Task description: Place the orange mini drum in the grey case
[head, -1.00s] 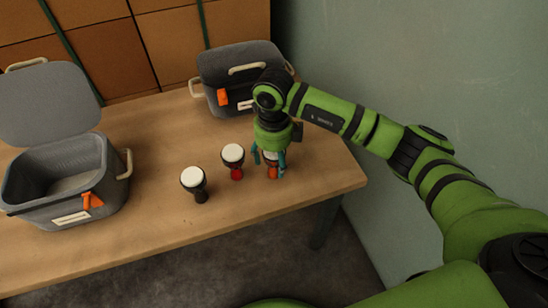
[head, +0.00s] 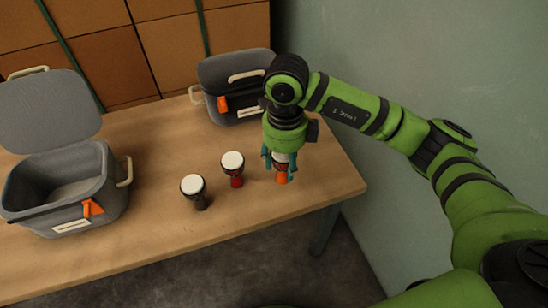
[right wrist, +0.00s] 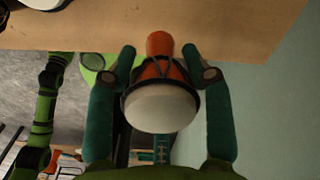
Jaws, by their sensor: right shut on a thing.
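The orange mini drum (head: 282,178) has a white head and an orange base. My right gripper (head: 280,160) is shut around its upper part from above. In the right wrist view the drum (right wrist: 160,105) sits upright between the two teal fingers, its orange foot pointing away from the palm. It appears to be just above the table, but the gap is hard to judge. A grey case (head: 70,185) stands open at the left with its lid raised. A second, darker grey case (head: 228,108) stands at the back, also with its lid up. My left gripper is not visible.
A black mini drum (head: 194,188) and a red mini drum (head: 233,168) stand upright left of my right gripper. The wooden table (head: 150,210) has free room between the left case and the drums. A wall is at the right.

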